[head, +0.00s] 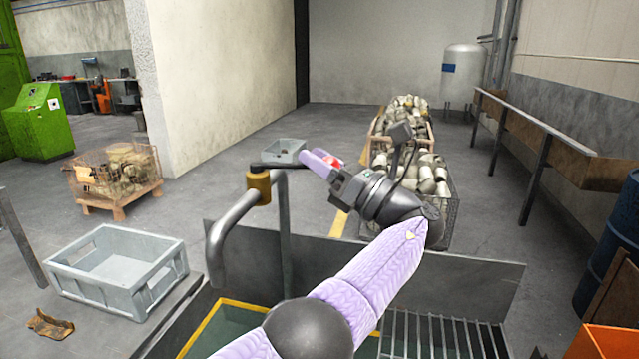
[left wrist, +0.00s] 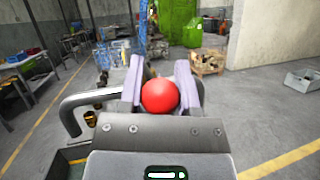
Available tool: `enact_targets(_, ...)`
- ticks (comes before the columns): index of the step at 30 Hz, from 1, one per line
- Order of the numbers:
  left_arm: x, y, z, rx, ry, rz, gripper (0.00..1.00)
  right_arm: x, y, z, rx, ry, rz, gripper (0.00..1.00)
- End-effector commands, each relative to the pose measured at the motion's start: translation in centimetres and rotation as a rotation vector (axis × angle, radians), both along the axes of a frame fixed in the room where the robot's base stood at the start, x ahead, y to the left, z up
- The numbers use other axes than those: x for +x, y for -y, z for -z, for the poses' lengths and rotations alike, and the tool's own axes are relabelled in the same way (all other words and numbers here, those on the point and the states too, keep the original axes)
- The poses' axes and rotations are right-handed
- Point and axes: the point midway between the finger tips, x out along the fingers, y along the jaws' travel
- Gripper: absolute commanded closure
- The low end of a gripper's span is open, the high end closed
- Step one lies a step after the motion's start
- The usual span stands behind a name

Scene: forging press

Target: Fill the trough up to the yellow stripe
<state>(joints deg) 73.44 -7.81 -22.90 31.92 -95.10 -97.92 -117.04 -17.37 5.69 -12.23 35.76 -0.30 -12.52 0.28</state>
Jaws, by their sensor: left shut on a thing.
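The trough (head: 237,322) is at the bottom of the head view, with a yellow stripe (head: 201,328) along its inner wall. My left arm covers much of it, and I cannot tell the water level. A grey bent pipe (head: 222,235) with a brass valve body (head: 258,187) stands over the trough; the pipe also shows in the left wrist view (left wrist: 85,98). A dark lever (head: 268,166) runs from the valve to my left gripper (head: 316,160). In the left wrist view my left gripper (left wrist: 160,75) is shut on a red knob (left wrist: 160,96). My right gripper is out of view.
A grey crate (head: 115,270) stands left of the trough, with a brown rag (head: 49,324) beside it. A grating (head: 440,336) lies to the right. Bins of metal parts (head: 430,185) stand behind. A blue drum (head: 612,240) is at the right edge.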

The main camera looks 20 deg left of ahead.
Motion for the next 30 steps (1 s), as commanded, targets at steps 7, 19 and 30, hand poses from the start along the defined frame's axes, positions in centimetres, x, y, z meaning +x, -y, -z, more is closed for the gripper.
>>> enact_targets(7, 0.12, -0.06, 0.01, -0.001, -0.001, -0.011, 1.00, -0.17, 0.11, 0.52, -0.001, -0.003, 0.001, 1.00)
enact_targets(19, 0.12, -0.07, -0.07, -0.001, 0.001, -0.010, 0.28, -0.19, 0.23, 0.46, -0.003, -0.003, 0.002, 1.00)
enact_targets(30, 0.11, 0.38, 0.25, -0.001, 0.000, -0.009, 0.22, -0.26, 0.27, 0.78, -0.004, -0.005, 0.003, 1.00)
